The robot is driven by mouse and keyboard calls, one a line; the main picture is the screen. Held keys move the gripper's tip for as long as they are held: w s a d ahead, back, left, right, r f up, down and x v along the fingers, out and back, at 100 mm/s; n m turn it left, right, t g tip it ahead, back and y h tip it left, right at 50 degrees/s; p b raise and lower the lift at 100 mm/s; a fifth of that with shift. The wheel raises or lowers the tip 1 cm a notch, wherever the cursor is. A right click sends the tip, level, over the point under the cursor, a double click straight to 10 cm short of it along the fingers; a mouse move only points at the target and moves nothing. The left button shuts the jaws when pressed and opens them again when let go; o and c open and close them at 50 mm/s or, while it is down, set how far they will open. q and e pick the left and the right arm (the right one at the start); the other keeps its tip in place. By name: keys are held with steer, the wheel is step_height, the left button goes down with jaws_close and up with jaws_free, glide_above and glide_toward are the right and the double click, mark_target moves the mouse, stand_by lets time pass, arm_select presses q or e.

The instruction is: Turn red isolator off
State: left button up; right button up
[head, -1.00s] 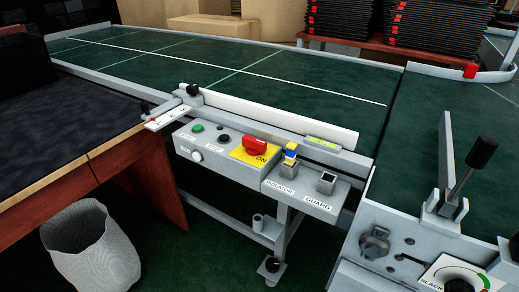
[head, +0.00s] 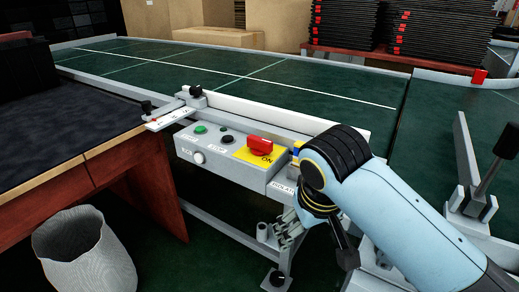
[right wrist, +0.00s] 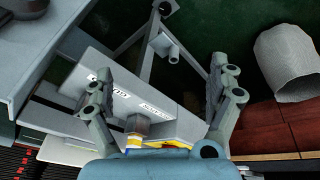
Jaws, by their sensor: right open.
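The red isolator knob (head: 260,146) sits on a yellow plate (head: 243,156) on the grey control box (head: 196,155). The word ON shows on the plate beside it. My right gripper (head: 312,240) hangs below my wrist, right of and lower than the knob, apart from it. In the right wrist view its fingers (right wrist: 162,85) are spread with nothing between them. A strip of yellow shows there behind my gripper's base; the red knob cannot be made out clearly. My left gripper is not in view.
Green (head: 200,130) and black (head: 227,140) buttons are left of the knob. My right arm hides most of the labelled switch panel (right wrist: 120,92). A wooden desk (head: 100,160) and grey bin (head: 85,250) stand left. The green conveyor (head: 180,70) runs behind.

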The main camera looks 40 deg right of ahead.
steer(key=w+d+r+m+h, duration=0.15)
steer(key=w+r+m, duration=0.4)
steer(key=w, duration=0.75)
steer(key=m+g, duration=0.1)
steer(key=m, duration=0.4)
glide_toward(259, 139)
steer(key=b+x, duration=0.3)
steer(key=x, duration=0.7)
steer(key=shift+d+f, duration=0.15)
